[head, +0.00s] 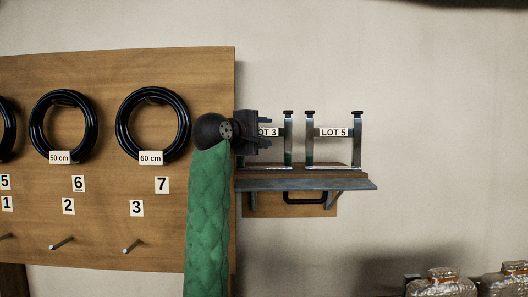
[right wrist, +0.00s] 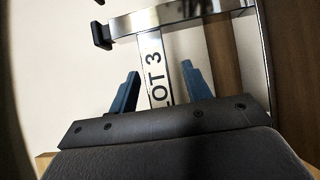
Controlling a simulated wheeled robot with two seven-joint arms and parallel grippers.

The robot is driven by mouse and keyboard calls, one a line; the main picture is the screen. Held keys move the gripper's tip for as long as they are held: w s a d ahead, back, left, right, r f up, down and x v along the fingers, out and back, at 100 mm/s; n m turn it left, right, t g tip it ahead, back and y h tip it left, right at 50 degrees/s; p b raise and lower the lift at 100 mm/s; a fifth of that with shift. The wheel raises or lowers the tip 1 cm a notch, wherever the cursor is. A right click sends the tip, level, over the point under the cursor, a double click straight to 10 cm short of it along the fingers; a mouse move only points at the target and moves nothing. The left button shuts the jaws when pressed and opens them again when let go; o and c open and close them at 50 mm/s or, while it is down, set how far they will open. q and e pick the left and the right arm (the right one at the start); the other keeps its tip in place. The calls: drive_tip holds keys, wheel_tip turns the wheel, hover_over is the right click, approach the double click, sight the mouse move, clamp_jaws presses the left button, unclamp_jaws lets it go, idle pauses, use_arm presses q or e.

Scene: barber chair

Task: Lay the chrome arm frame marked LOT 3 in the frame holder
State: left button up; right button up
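The chrome arm frame marked LOT 3 (head: 288,148) stands upright on the wall shelf, its left part hidden behind my right gripper (head: 254,132). In the right wrist view the LOT 3 label (right wrist: 155,72) lies between the two blue fingers of my right gripper (right wrist: 160,92). The fingers are apart, with a gap on each side of the label, so the gripper looks open around that bar. A chrome bar with a dark end cap (right wrist: 102,36) crosses above. My left gripper is not in view. I cannot make out a frame holder.
A similar frame marked LOT 5 (head: 334,132) stands close on the right on the same shelf (head: 320,184). A board (head: 100,72) with black hose coils (head: 152,124) and pegs is on the left. The wall right of the shelf is clear.

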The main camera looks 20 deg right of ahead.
clamp_jaws()
idle(1.3)
